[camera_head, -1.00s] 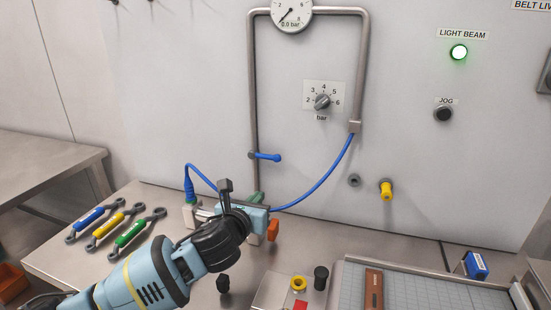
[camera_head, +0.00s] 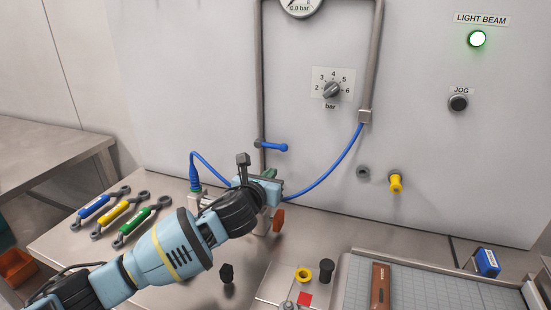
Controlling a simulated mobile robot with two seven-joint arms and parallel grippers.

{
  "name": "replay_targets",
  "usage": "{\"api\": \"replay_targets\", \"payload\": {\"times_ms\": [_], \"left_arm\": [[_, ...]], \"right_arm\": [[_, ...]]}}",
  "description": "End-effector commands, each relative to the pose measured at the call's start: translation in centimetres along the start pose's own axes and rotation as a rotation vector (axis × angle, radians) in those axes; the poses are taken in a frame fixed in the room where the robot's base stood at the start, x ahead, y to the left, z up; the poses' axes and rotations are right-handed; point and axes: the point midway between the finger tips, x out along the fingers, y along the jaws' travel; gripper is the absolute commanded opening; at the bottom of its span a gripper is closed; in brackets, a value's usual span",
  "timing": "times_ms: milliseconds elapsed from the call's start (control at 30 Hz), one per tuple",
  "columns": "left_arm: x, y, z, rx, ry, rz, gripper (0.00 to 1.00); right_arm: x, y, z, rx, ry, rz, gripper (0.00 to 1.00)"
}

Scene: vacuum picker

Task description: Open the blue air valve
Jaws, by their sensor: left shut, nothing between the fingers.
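The blue air valve is a blue lever (camera_head: 274,147) on the grey vertical pipe in the head view. The lever points right, level, across the pipe. My left gripper (camera_head: 268,175) is shut and empty, just below the lever and apart from it in the picture. The gripper body hides the pipe's lower end and part of the bench behind it. The round gauge (camera_head: 299,5) at the top edge is partly cut off and reads 0,0 bar. My right gripper is not in view.
A blue hose (camera_head: 335,170) hangs right of the lever. The pressure knob (camera_head: 331,90) and yellow fitting (camera_head: 396,183) are on the wall panel. Several coloured wrenches (camera_head: 128,218) lie left on the bench. A tray (camera_head: 440,290) stands front right. The wall around the lever is clear.

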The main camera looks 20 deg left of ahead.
Motion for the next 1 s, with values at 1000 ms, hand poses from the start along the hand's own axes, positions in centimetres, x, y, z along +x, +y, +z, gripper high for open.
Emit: {"api": "replay_targets", "payload": {"times_ms": [1000], "left_arm": [[3.8, 0.0, 3.7, 0.000, 0.001, -0.001, 0.00]], "right_arm": [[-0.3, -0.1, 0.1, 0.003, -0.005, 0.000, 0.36]]}}
